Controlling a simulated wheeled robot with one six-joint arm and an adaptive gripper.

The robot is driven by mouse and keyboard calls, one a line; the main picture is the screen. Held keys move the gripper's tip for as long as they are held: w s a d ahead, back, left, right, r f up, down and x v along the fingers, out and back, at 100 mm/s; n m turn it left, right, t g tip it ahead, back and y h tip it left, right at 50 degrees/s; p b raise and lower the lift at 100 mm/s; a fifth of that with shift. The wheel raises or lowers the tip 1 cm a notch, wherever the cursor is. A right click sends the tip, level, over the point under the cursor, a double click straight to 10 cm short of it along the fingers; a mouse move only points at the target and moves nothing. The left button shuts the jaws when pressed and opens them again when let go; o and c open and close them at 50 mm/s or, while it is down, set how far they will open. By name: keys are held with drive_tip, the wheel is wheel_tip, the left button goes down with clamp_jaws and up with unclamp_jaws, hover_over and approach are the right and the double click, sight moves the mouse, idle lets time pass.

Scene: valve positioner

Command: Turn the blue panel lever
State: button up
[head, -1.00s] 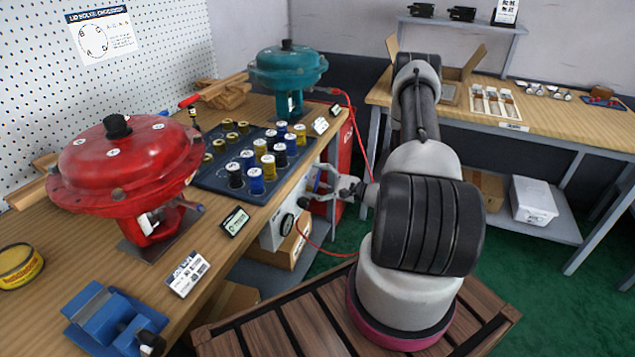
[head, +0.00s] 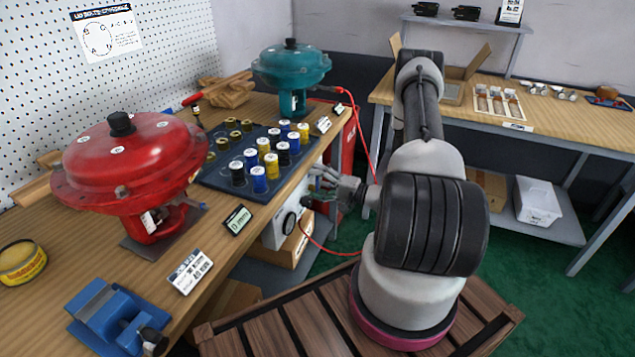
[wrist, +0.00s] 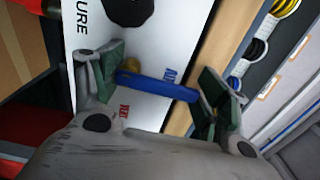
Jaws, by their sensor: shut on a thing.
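The blue lever (wrist: 158,85) sits on a white panel (wrist: 70,20) in the wrist view, fixed at a brass-coloured pivot at its left end. It lies nearly level in that picture, between a blue label above and a red label below. My gripper (wrist: 165,88) is shut on it, with one green-padded finger near the pivot and the other by the free end. In the head view my gripper (head: 330,187) is at the panel (head: 275,234) on the bench's front side, and hides the lever.
A dark knob (wrist: 130,8) is above the lever. A wooden edge (wrist: 222,50) runs close beside the right finger. A red hose (head: 352,115) hangs near my arm. The red actuator (head: 130,165) and a tray of spools (head: 215,180) stand on the bench.

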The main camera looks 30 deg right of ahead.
idle(0.5)
drive_tip(key=o, duration=1.5)
drive_tip(key=shift+c, duration=0.2)
drive_tip(key=shift+s, duration=0.1)
drive_tip(key=v, duration=1.1)
drive_tip(key=shift+s+d, duration=0.3)
